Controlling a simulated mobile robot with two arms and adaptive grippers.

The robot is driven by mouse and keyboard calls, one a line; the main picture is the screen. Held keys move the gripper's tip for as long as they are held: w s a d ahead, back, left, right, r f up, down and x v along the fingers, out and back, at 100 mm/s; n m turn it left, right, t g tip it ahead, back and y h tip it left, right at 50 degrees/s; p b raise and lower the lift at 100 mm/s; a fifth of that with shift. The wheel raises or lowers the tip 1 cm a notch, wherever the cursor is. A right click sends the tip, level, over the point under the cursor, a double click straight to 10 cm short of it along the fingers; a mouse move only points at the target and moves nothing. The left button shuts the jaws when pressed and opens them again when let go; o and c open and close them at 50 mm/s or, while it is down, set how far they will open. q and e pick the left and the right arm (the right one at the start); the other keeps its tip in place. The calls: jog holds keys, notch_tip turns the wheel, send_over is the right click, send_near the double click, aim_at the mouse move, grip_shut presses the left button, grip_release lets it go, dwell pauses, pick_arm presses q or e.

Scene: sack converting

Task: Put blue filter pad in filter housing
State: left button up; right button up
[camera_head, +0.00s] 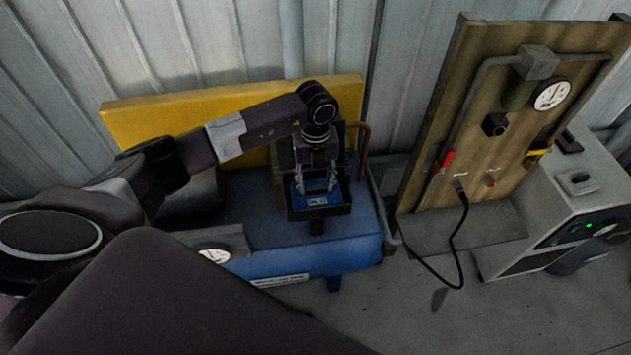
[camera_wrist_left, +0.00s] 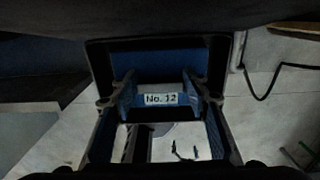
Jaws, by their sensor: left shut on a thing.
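The black filter housing (camera_head: 320,212) is an open-topped box on the blue machine. The blue filter pad (camera_head: 302,190) shows within the housing's outline, between the fingers of my left gripper (camera_head: 318,188). My left gripper points down and is shut on the pad. In the left wrist view the pad (camera_wrist_left: 160,66) lies inside the dark rim of the housing (camera_wrist_left: 98,55), with a white "No. 12" label between the fingertips (camera_wrist_left: 160,95). I cannot tell whether the pad rests on the housing floor. My right gripper is not in view.
A yellow panel (camera_head: 175,116) stands behind the blue machine (camera_head: 345,245). A copper-coloured pipe (camera_head: 362,138) rises right of the housing. A wooden board (camera_head: 490,85) with a gauge and a black cable stands further right, beside a grey unit (camera_head: 575,195). The floor in front is mostly clear.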

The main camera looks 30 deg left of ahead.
pick_arm(q)
jog(key=shift+f, duration=0.35)
jog(key=shift+f, duration=0.15)
jog(key=o, duration=1)
